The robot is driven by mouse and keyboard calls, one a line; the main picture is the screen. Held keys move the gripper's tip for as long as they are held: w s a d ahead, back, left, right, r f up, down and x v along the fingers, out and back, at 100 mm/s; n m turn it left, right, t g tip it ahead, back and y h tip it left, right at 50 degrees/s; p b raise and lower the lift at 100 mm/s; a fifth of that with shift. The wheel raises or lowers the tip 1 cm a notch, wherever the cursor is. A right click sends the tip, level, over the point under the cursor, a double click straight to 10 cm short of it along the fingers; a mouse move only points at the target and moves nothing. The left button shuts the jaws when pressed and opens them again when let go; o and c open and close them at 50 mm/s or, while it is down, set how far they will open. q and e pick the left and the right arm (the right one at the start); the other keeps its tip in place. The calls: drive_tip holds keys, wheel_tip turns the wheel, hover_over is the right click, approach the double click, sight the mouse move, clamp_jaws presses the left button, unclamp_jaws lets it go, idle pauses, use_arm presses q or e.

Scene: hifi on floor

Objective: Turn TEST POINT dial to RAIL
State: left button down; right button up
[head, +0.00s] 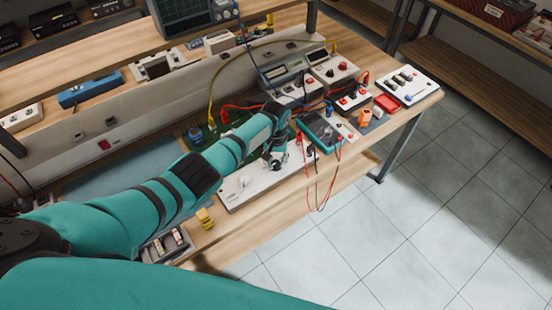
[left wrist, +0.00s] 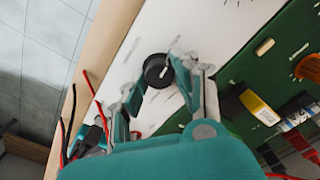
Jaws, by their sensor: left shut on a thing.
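The white panel (head: 262,181) lies on the bench near its front edge. In the left wrist view, the panel (left wrist: 208,22) carries a round black dial (left wrist: 158,70) with a pale pointer line on its face. My left gripper (head: 275,160) is over the panel's far right part. In the left wrist view, its two fingers (left wrist: 157,82) are at opposite sides of the black dial, shut on it. The printed labels are too small and blurred to read, so I cannot tell which one the pointer faces. My right gripper is not in view.
A pale knob (head: 243,183) stands on the panel's left part. A teal multimeter (head: 320,132) with red and black leads is right of my gripper. A green circuit board (left wrist: 272,85) lies beside the panel. A yellow block (head: 204,218) sits near the front edge.

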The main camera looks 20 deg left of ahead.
sight(276, 163)
use_arm(q)
drive_tip(key=shift+r+n, duration=0.1)
drive_tip(key=shift+n, duration=0.4)
drive_tip(key=shift+w, duration=0.1)
drive_tip(key=c, duration=1)
unclamp_jaws()
wheel_tip(276, 163, up, 12)
